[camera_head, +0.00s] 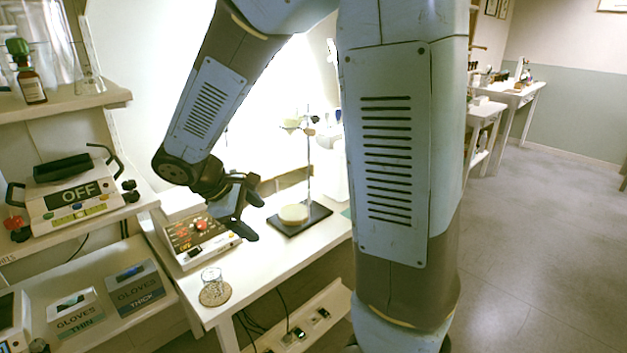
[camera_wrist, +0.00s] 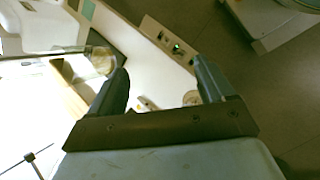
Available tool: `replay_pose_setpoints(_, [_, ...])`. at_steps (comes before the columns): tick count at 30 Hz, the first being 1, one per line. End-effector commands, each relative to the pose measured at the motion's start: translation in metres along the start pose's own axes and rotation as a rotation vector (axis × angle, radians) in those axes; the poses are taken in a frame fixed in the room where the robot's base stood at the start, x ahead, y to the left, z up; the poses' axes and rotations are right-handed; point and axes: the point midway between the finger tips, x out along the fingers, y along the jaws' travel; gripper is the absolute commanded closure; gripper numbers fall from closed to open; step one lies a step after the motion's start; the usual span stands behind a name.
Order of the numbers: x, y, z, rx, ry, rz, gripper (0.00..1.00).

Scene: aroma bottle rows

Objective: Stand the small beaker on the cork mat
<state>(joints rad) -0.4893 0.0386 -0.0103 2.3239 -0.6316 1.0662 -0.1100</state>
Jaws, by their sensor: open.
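The small beaker (camera_head: 211,275) is clear glass and upright. It appears to stand on the round brown cork mat (camera_head: 215,298), near the front left corner of the white table. My gripper (camera_head: 254,213) is open and empty, above the table, up and to the right of the beaker and apart from it. In the wrist view, the open jaws (camera_wrist: 162,75) have nothing between them. A clear glass shape (camera_wrist: 101,58) shows beside the left finger; I cannot tell if it is the beaker.
A control box (camera_head: 192,240) with red knobs sits behind the beaker, close to my gripper. A dark stand base (camera_head: 318,212) with an upright rod and a pale round piece (camera_head: 293,213) is to the right. The white table (camera_head: 262,265) is clear between them at the front.

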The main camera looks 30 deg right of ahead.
Motion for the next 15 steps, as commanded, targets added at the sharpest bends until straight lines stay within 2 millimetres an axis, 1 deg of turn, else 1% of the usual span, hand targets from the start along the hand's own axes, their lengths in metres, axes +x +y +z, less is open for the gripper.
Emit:
replay_pose_setpoints(1, [-0.005,0.003,0.015,0.061,0.029,-0.022,0.18])
replay_pose_setpoints(3, [-0.010,0.004,0.031,0.137,0.064,-0.054,0.18])
replay_pose_setpoints(8, [-0.023,0.004,0.067,0.312,0.151,-0.120,0.18])
replay_pose_setpoints(15, [-0.043,-0.003,0.115,0.570,0.290,-0.206,0.18])
